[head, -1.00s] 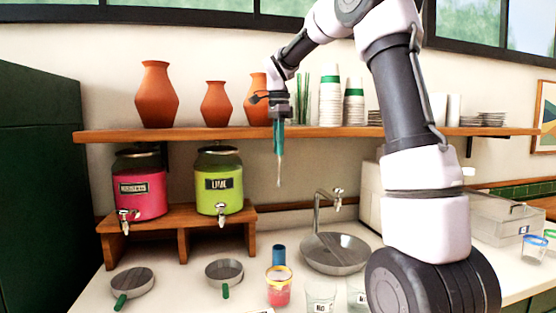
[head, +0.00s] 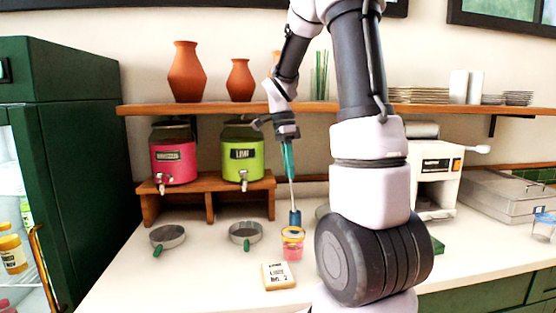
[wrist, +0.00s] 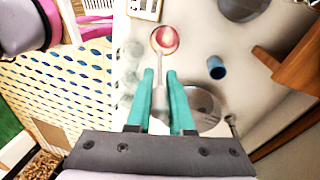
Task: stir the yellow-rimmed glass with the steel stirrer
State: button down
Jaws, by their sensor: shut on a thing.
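The yellow-rimmed glass (head: 292,246) stands on the counter with pink liquid in it. It also shows in the wrist view (wrist: 164,40), at the upper middle. My gripper (head: 290,174) points down above the glass and is shut on the steel stirrer (head: 292,194). The stirrer hangs close to upright, its lower end apparently just above the glass rim in the head view. In the wrist view the thin stirrer runs from between the teal fingers (wrist: 160,74) towards the glass. I cannot tell whether its tip is over the opening.
A blue cup (head: 295,217) stands just behind the glass. A small label block (head: 279,276) lies in front of it. Two green-handled strainers (head: 245,233) (head: 167,237) lie to the left. Pink and lime dispensers (head: 242,163) stand behind them. Clear glasses (wrist: 130,76) stand near the glass.

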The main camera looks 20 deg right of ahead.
notch_tip(320, 180, down, 14)
jog(key=shift+s+r, duration=0.2)
jog(key=shift+r, duration=0.05)
dwell(1.3)
jog(key=shift+a, duration=0.1)
